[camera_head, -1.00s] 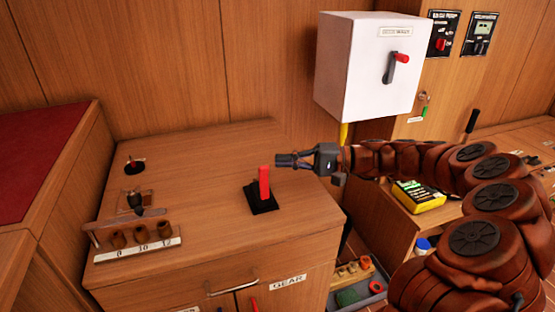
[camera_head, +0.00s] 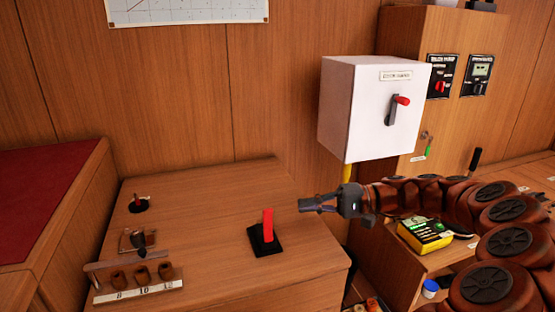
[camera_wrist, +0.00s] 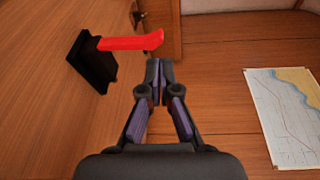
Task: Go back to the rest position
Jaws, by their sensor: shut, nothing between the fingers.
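My gripper (camera_head: 303,206) is shut and empty, to the right of the red lever (camera_head: 268,226) and apart from it. The lever stands up from a black base (camera_head: 264,243) on the wooden cabinet top (camera_head: 205,230). In the wrist view the shut fingertips (camera_wrist: 158,66) are near the middle, with the red lever (camera_wrist: 130,42) to their upper left and a gap between them. My arm reaches in from the right.
A white box (camera_head: 360,130) with a red-tipped handle (camera_head: 398,108) hangs above and right of my gripper. A yellow-black box (camera_head: 425,235) stands on a lower shelf. Rolled brown holders (camera_head: 142,277) stand at the left. A chart (camera_wrist: 283,110) shows in the wrist view.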

